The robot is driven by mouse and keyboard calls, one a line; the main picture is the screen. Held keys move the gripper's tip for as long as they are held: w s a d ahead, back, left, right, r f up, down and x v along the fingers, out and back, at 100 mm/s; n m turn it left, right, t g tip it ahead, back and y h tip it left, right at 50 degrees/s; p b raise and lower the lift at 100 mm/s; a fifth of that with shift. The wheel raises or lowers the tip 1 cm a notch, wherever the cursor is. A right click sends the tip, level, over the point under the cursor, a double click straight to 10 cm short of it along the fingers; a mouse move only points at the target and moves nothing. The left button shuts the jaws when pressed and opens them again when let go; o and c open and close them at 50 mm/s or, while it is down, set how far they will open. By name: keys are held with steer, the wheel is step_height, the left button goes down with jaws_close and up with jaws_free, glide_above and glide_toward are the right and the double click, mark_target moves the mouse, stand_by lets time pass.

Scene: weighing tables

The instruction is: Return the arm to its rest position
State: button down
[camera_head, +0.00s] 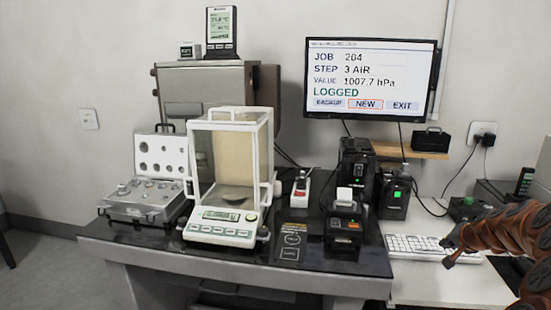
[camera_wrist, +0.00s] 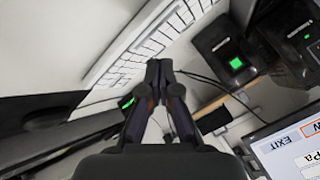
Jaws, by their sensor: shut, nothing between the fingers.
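My gripper (camera_head: 449,252) is at the right of the head view, at the end of my orange-brown arm, over the right end of the white keyboard (camera_head: 420,246). In the wrist view my gripper (camera_wrist: 158,66) has its fingers together with nothing between them. The keyboard (camera_wrist: 150,42) shows beyond the fingertips there. I cannot tell the exact gap between the fingertips and the keyboard.
The monitor (camera_head: 370,80) on the wall reads JOB 204, STEP 3 AIR, LOGGED. A balance with a glass case (camera_head: 222,222), an open weight case (camera_head: 140,209) and a small printer (camera_head: 343,226) stand on the dark table (camera_head: 120,243). White desk (camera_head: 440,285) in front of the keyboard is clear.

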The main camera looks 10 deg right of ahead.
steer(key=a+n+y, duration=0.1)
steer(key=a, duration=0.5)
steer(key=a+r+n+g+y, duration=0.1)
steer(key=a, duration=0.5)
steer(key=a+r+n+y, duration=0.1)
steer(key=a, duration=0.5)
steer(key=shift+w+a+n, duration=0.1)
steer(key=shift+w+n, duration=0.1)
steer(key=shift+n, duration=0.2)
steer(key=s+a+n+g+y, duration=0.1)
steer(key=s+a+n+g, duration=0.2)
steer(key=s+a, duration=0.65)
steer(key=s+a+n+g+y, duration=0.1)
steer(key=s+a+n+g, duration=0.15)
steer(key=s+a, duration=0.7)
steer(key=s+a+f+n+g+h, duration=0.1)
steer(key=s+a+g+h, duration=0.15)
steer(key=s, duration=0.75)
steer(key=s+a+f+n+g+h, duration=0.1)
steer(key=s+a+f+g, duration=0.2)
steer(key=s, duration=0.7)
step_height(320, 180, up, 17)
steer(key=t+p, duration=0.1)
steer(key=p, duration=1.3)
steer(key=shift+w+a, duration=0.2)
steer(key=shift+a, duration=0.25)
steer(key=shift+y, duration=0.25)
